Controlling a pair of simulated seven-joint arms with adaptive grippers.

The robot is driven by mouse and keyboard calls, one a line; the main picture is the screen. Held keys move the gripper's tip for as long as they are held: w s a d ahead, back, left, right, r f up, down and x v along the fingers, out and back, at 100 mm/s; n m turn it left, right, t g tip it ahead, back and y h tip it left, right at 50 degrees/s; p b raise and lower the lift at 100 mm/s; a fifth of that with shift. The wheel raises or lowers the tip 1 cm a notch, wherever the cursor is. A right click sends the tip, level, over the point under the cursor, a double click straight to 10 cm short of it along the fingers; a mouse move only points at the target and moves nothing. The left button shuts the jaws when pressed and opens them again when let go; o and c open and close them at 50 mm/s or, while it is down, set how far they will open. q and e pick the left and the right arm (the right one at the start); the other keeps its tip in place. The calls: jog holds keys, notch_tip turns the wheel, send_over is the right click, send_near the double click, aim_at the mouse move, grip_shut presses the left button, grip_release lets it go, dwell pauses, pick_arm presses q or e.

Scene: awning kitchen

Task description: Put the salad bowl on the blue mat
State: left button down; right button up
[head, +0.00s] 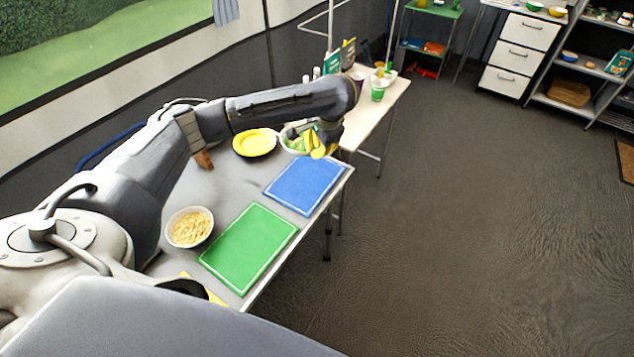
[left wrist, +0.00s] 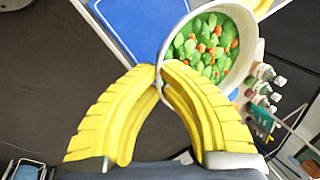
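The salad bowl (head: 284,142) is white with green and orange pieces in it. It is at the far right end of the grey table, just beyond the blue mat (head: 305,184), partly hidden by my left gripper. The blue mat lies flat and bare, with a pale border. My left gripper (head: 325,152) has yellow fingers. In the left wrist view the fingertips (left wrist: 160,74) come together at the rim of the salad bowl (left wrist: 214,48), closed across its wall. The blue mat (left wrist: 145,25) shows beside the bowl there. My right gripper is not in view.
A green mat (head: 248,246) lies nearer, with a bowl of pale yellow pieces (head: 189,228) to its left. A yellow plate (head: 255,142) stands left of the salad bowl. A pale side table (head: 376,112) with a green cup (head: 377,91) adjoins the far end.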

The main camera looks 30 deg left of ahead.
pick_arm(q)
notch_tip(320, 180, down, 15)
jog(key=shift+f, duration=0.1)
jog(key=c, duration=1.6)
grip_release()
jog(key=v, duration=1.2)
